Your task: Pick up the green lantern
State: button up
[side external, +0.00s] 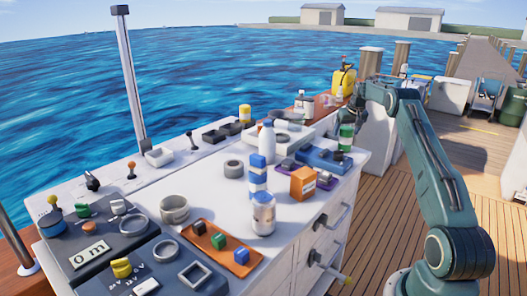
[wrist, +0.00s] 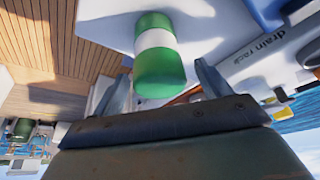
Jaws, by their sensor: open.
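The green lantern (side external: 346,136) is a short upright cylinder with a white middle band. In the side view it stands at the far right corner of the white counter, just below my gripper (side external: 358,108). In the wrist view the lantern (wrist: 156,72) lies in line with the space between my two fingers (wrist: 161,72). The fingers are spread apart on either side of it and I see no contact. How far the fingertips are from it in depth is hard to tell.
A blue tray (side external: 325,158) and an orange box (side external: 303,183) stand left of the lantern. A white bottle (side external: 267,140) and a jar (side external: 263,214) stand further along the counter (side external: 215,205). The wooden deck (side external: 400,190) lies beyond its right edge.

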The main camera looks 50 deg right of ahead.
jog(key=shift+r, duration=0.1)
jog(key=c, duration=1.2)
jog(key=shift+r, duration=0.15)
jog(key=shift+r, duration=4.8)
